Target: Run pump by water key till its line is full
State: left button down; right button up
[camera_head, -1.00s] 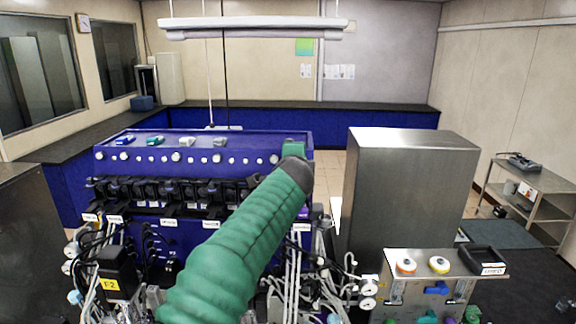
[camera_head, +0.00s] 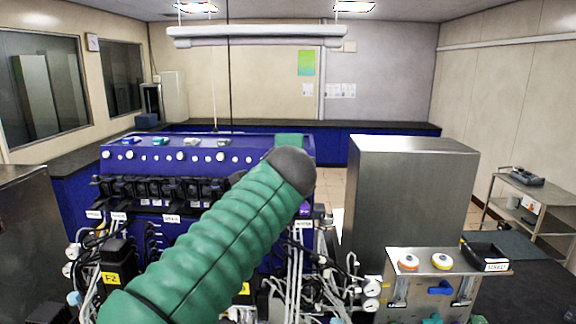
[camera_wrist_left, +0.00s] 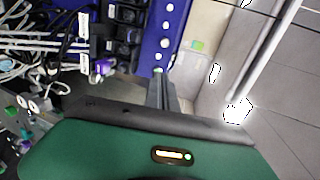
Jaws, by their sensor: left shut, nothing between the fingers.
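A blue bioreactor cabinet (camera_head: 260,155) carries a row of white round knobs (camera_head: 182,156) above black pump heads (camera_head: 160,188). Small coloured pieces (camera_head: 159,141) lie on its top. The labels are too small to read, so I cannot tell which key is for water or whether its line is full. My left arm crosses the cabinet's right part, hiding some knobs and pumps. Its fingers are hidden in the head view. In the left wrist view, my left gripper (camera_wrist_left: 163,85) is shut and empty, its tips near the knob column (camera_wrist_left: 163,43). Contact is unclear. My right gripper is out of view.
A tall steel cabinet (camera_head: 410,190) stands right of the bioreactor. A steel panel (camera_head: 433,262) with two round caps and a black tray (camera_head: 487,257) is at front right. Tubing (camera_head: 300,275) crowds the cabinet's front. A cart (camera_head: 525,205) stands far right.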

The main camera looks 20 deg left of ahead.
pick_arm(q)
jog(key=w+p, duration=0.1)
jog(key=w, duration=0.2)
jog(key=w+f+p, duration=0.1)
jog(key=w+p, duration=0.1)
jog(key=w, duration=0.1)
jog(key=w+f+p, duration=0.1)
jog(key=w+p, duration=0.1)
jog(key=w, duration=0.2)
jog(key=shift+d+f, duration=0.15)
jog(key=shift+d, duration=0.25)
jog(key=shift+w+a+f, duration=0.2)
jog(key=shift+a, duration=0.1)
jog(key=shift+a+f, duration=0.1)
jog(key=shift+a, duration=0.25)
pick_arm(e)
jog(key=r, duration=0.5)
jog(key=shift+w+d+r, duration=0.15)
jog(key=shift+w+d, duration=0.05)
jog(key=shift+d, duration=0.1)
